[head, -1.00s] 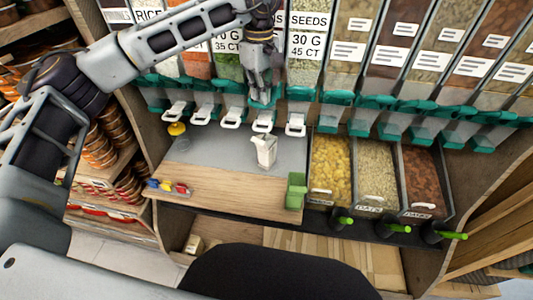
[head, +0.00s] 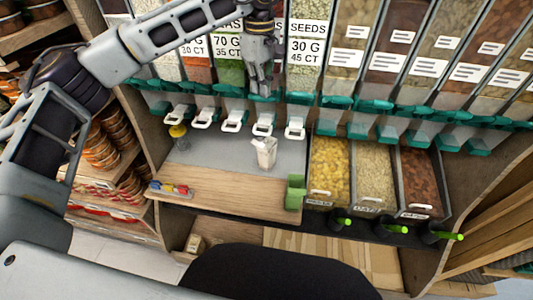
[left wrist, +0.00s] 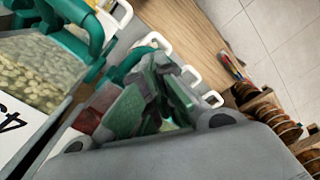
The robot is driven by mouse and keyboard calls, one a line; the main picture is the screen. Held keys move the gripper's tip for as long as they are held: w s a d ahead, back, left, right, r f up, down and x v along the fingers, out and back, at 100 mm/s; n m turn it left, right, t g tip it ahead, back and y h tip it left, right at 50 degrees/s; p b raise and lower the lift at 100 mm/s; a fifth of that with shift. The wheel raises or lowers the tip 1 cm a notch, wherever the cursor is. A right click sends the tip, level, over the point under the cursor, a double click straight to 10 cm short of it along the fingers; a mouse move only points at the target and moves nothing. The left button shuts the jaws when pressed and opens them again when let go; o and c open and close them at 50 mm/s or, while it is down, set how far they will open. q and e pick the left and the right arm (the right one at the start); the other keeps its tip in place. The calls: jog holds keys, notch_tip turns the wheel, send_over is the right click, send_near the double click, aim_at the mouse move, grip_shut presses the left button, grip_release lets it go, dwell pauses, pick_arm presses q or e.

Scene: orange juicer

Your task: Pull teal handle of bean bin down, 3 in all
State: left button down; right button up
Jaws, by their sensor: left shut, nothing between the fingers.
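The bean bin's front is mostly hidden behind my left arm. Its teal handle area (head: 264,106) lies just below my left gripper (head: 262,92) in the head view. In the left wrist view a teal curved handle (left wrist: 129,62) shows beside the shut fingers of my left gripper (left wrist: 160,95), partly covered by them. Reddish contents (left wrist: 101,98) show behind the fingers. Whether the fingers touch the handle I cannot tell. The left gripper is shut and empty. A white open container (head: 265,154) stands on the counter below the bin's white spout (head: 263,130). My right gripper is out of view.
The seeds bin (head: 307,60) is just right of my gripper, other teal-handled bins on both sides. A green block (head: 295,192) sits on the counter's right part. Small coloured items (head: 172,189) lie at the left. The counter's wooden front (head: 228,192) is clear.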

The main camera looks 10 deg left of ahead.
pick_arm(q)
jog(key=shift+w+r+p, duration=0.1)
jog(key=shift+r+p, duration=0.35)
jog(key=shift+r, duration=0.3)
jog(key=shift+w+r+p, duration=0.2)
jog(key=shift+r+p, duration=0.4)
jog(key=shift+r, duration=0.4)
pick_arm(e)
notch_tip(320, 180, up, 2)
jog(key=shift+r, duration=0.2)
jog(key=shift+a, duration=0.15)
